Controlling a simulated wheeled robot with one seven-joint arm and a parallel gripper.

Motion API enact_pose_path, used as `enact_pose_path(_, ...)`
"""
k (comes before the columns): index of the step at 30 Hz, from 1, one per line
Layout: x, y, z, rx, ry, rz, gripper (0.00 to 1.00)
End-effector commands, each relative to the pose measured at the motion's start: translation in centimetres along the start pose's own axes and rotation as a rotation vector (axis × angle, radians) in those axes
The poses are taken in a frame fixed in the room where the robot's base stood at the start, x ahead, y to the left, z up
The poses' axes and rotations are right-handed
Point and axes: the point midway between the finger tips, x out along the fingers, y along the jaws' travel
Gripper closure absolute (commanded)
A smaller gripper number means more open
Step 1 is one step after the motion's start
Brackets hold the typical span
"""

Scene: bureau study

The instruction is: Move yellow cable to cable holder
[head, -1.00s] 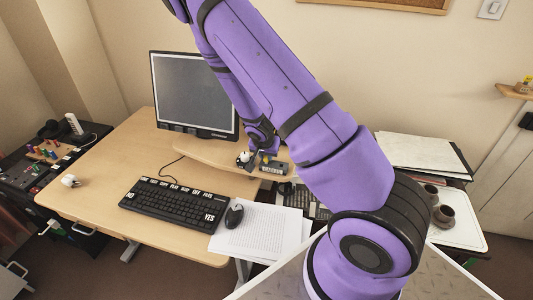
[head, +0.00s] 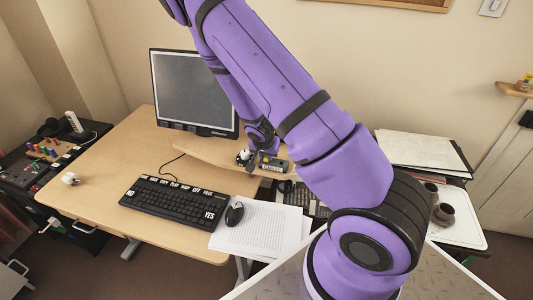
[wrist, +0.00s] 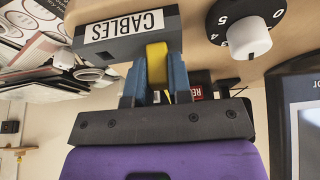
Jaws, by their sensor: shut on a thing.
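The yellow cable (wrist: 157,60) is a short yellow piece clamped between the blue fingertips of my gripper (wrist: 155,80) in the wrist view. The cable holder (wrist: 122,38) is a dark grey block with a white "CABLES" label, upside down in that view. The yellow piece overlaps the holder's right part there; I cannot tell whether it is seated in it. In the head view the holder (head: 272,164) is on the raised shelf, with my gripper (head: 258,152) right by it. The cable is too small to make out there.
A black dial with a white knob (wrist: 247,38) is close to the holder. A monitor (head: 194,92) stands left of my arm. The keyboard (head: 174,202), mouse (head: 234,214) and papers (head: 262,232) lie on the desk below.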

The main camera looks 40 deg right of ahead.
Motion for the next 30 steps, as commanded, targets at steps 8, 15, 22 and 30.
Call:
enact_pose_path(8,0.0,0.0,0.0,0.000,0.000,0.000,0.65)
enact_pose_path(15,0.0,0.0,0.0,0.000,0.000,0.000,0.51)
enact_pose_path(22,-0.6,-0.1,-0.1,0.001,0.001,-0.001,0.51)
enact_pose_path(30,-4.1,-0.1,-0.1,0.002,0.002,-0.004,0.51)
